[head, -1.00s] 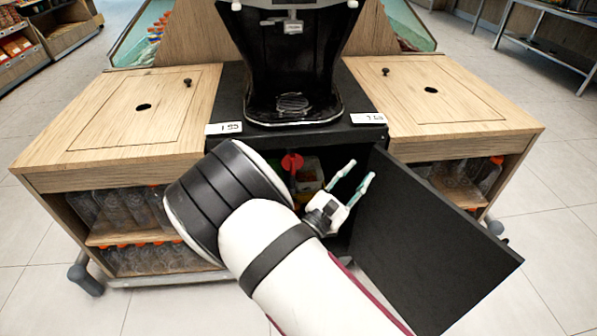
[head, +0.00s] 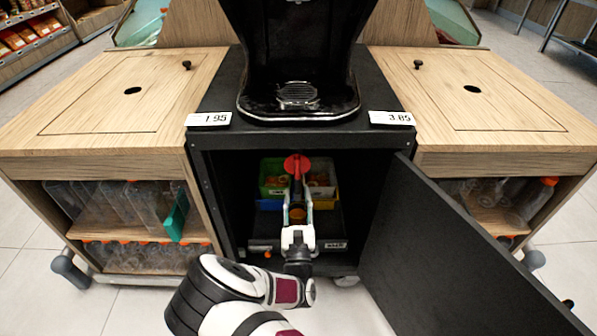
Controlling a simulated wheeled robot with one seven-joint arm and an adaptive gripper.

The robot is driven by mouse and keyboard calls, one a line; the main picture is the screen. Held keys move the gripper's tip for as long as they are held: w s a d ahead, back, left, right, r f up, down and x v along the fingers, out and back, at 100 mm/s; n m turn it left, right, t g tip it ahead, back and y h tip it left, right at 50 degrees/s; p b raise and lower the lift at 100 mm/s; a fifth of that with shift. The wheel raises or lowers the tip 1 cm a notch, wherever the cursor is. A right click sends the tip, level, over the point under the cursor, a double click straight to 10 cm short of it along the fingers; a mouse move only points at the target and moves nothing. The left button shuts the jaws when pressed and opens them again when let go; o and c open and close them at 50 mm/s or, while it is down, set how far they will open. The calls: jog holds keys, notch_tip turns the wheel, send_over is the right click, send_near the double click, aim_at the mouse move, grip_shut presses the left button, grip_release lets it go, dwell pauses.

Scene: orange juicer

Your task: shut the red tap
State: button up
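The red tap (head: 297,165) is a flat red handle hanging near the top of the open black cabinet under the juicer, on a dark pipe. My gripper (head: 297,192) points into the cabinet opening just below the red handle. Its two pale green fingers stand apart, one on each side of the dark pipe as seen from here. I cannot tell whether either finger touches the pipe or the tap. The lower part of the pipe is partly hidden by my gripper.
The black cabinet door (head: 455,250) stands open to the right. Green (head: 272,178) and yellow bins sit behind the tap inside the cabinet. The wooden counter with bottles (head: 110,110) is on the left, another (head: 490,100) on the right. The juicer (head: 298,60) stands above.

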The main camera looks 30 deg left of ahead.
aim_at(298, 173)
jog(key=b+x, duration=0.2)
jog(key=x, duration=0.6)
jog(key=shift+w+a+r+b, duration=0.15)
jog(key=shift+w+b, duration=0.1)
jog(key=shift+b, duration=0.1)
jog(key=shift+c, duration=0.6)
grip_shut()
